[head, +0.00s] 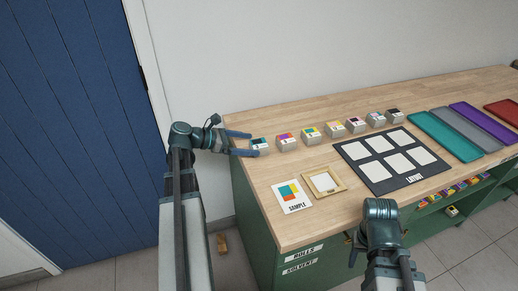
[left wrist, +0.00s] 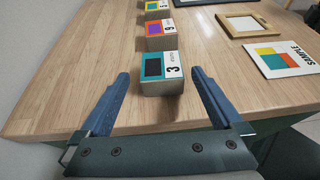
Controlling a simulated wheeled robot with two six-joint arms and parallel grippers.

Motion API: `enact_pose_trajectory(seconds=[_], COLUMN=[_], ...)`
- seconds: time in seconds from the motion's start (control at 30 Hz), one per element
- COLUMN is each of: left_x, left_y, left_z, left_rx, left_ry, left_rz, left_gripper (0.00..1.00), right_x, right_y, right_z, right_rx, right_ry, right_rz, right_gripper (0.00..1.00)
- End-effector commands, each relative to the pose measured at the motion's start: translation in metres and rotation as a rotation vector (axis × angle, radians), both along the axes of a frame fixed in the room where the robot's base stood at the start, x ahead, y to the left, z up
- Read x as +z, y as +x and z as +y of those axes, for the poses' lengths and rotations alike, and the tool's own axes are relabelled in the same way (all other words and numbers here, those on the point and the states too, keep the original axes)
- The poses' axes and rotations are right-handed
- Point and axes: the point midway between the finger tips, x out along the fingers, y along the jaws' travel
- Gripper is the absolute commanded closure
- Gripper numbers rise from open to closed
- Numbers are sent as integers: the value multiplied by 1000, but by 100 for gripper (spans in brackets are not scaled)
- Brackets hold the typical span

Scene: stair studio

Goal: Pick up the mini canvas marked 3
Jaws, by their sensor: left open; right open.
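The mini canvas marked 3 (left wrist: 161,72) lies on a small block at the near end of a row on the wooden bench; it has a teal face with a dark patch. It also shows in the head view (head: 259,144), at the left end of the row. My left gripper (head: 246,144) is open, with its blue fingers on either side of the canvas's near part in the left wrist view (left wrist: 163,85).
Several similar canvases continue the row, the nearest marked 9 (left wrist: 161,34). A sample card (head: 291,196), a small wooden frame (head: 324,182) and a black layout board (head: 371,179) lie in front. A teal tray (head: 445,136) is further right. A wall stands behind the bench.

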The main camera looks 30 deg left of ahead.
Motion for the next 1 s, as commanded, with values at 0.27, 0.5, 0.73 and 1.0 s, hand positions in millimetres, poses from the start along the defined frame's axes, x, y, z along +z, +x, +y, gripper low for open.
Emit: enact_pose_trajectory(seconds=[0.27,0.5,0.73,1.0], left_x=[-17,-16,-16,-16], left_y=[25,27,27,27], left_z=[-26,-29,-29,-29], left_rx=[-2,-1,-1,-1], left_ry=[-1,-1,-1,-2], left_rz=[1,1,1,0], left_gripper=[0,0,38,85], right_x=[-17,-16,-16,-16], right_y=[0,0,0,0], right_z=[0,0,0,0], right_rx=[0,0,0,0], right_ry=[0,0,0,0], right_rz=[0,0,0,0], right_gripper=[50,50,50,50])
